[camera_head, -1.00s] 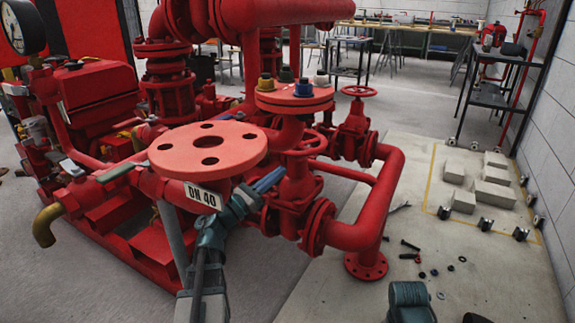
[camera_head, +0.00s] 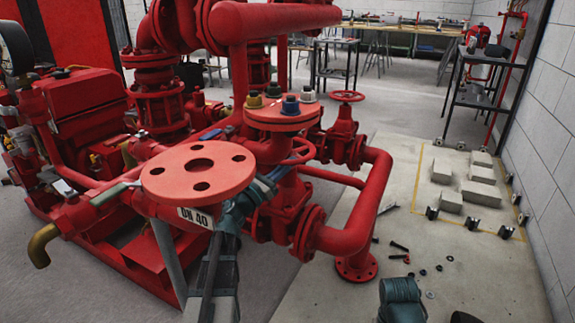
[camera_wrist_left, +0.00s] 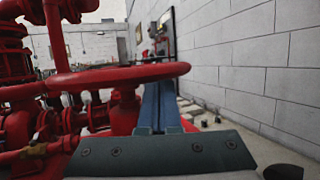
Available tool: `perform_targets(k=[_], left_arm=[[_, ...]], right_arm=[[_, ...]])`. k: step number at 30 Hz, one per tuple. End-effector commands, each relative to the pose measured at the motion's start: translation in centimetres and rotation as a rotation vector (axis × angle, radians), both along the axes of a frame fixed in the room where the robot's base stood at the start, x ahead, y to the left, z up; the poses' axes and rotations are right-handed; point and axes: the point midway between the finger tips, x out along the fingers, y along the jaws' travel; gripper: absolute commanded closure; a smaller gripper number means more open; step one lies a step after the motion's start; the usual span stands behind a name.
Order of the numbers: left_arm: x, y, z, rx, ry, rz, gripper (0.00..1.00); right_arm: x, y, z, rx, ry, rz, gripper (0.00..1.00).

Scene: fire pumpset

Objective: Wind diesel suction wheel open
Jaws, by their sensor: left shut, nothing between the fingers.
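A red handwheel (camera_head: 300,151) sits on a valve behind the round DN 40 flange in the head view. It fills the upper left of the left wrist view (camera_wrist_left: 125,77) as a thick rim with spokes. My left gripper (camera_head: 279,174) is at the near side of this wheel, partly hidden behind the flange. In the wrist view its blue fingers (camera_wrist_left: 159,104) are together and empty, by the rim's right end. I cannot tell whether they touch the rim. A second red handwheel (camera_head: 347,96) stands farther back.
The DN 40 flange (camera_head: 198,170) and its pipe stand close to my left arm. A bolted flange (camera_head: 283,115) rises behind the wheel, and a red elbow pipe (camera_head: 372,200) bends down at the right. Loose bolts (camera_head: 399,246) and grey blocks (camera_head: 481,193) lie on the floor.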

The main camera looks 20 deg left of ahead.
Motion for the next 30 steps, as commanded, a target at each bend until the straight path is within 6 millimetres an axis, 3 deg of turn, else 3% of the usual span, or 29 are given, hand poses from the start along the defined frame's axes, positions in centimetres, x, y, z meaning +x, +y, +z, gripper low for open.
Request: perform_targets(k=[21, 25, 30], left_arm=[[0.4, -1.2, 0.0, -0.001, 0.000, 0.177, 1.00], [1.0, -2.0, 0.0, -0.002, 0.002, 0.274, 1.00], [2.5, -2.8, 0.0, 0.000, 0.000, 0.257, 1.00]], right_arm=[[0.0, 0.0, 0.0, 0.000, 0.000, 0.000, 1.00], [0.0, 0.0, 0.0, 0.000, 0.000, 0.000, 1.00], [0.0, 0.0, 0.0, 0.000, 0.000, 0.000, 1.00]])
